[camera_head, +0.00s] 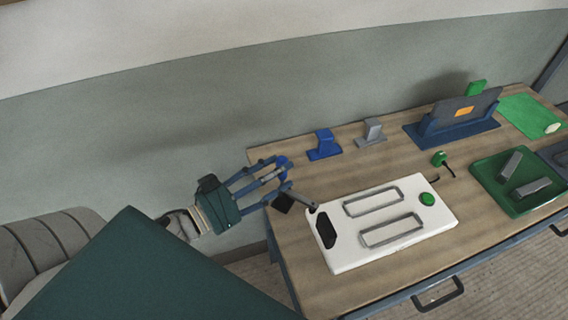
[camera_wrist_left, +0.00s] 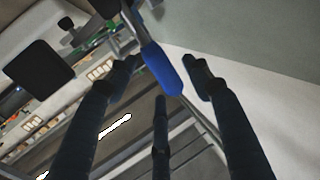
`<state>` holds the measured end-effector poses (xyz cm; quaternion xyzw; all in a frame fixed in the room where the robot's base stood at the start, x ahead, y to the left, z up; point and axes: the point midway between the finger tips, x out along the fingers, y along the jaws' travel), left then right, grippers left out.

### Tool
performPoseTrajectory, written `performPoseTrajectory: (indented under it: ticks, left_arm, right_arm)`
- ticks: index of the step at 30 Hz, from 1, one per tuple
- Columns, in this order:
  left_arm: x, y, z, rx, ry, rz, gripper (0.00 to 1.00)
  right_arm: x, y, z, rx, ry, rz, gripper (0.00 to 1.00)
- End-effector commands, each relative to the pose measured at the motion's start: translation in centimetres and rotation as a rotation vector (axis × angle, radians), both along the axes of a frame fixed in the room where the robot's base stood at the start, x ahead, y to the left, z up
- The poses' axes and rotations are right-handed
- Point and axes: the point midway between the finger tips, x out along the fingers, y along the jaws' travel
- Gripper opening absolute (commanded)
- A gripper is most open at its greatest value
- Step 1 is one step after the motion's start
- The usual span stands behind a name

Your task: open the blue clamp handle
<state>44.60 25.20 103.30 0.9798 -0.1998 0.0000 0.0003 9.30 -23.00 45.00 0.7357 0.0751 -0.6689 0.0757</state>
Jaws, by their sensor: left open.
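The blue clamp handle (camera_wrist_left: 162,70) is a rounded blue grip on a metal bar, and in the left wrist view it lies between the spread fingertips of my left gripper (camera_wrist_left: 160,85). The fingers look apart from it on both sides. In the head view my left gripper (camera_head: 272,178) is open at the table's left edge, with the blue handle (camera_head: 283,164) showing at its fingertips. A dark clamp part (camera_head: 284,203) and a short arm sit just below the fingers, beside the white mould (camera_head: 352,254). The fingers partly hide the clamp. My right gripper is out of view.
The wooden table (camera_head: 300,290) also bears a blue block (camera_head: 323,145), a grey block (camera_head: 371,132), a dark blue stand (camera_head: 456,131), a green button (camera_head: 439,158) and a green tray (camera_head: 518,207). A grey-green wall (camera_head: 150,130) rises behind.

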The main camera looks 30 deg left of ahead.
Motion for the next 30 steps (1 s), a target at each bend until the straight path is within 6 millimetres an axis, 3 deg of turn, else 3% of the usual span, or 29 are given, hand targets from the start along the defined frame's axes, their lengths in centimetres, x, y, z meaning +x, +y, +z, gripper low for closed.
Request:
performPoseTrajectory:
  ticks: [6, 15, 23, 30]
  left_arm:
    - [1.9, -0.7, 0.0, -0.001, 0.000, 0.001, 0.50]
    - [2.1, -0.8, -0.1, -0.001, 0.001, 0.001, 0.50]
    - [2.0, -0.8, -0.1, -0.001, 0.001, 0.001, 0.01]
    - [2.0, -0.8, -0.1, -0.008, 0.002, 0.001, 0.00]
  right_arm:
    - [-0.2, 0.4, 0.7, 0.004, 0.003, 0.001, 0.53]
    - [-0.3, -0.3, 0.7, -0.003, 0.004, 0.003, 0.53]
    - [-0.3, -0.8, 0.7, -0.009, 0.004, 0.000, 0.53]
    - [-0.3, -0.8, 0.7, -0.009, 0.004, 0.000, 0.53]
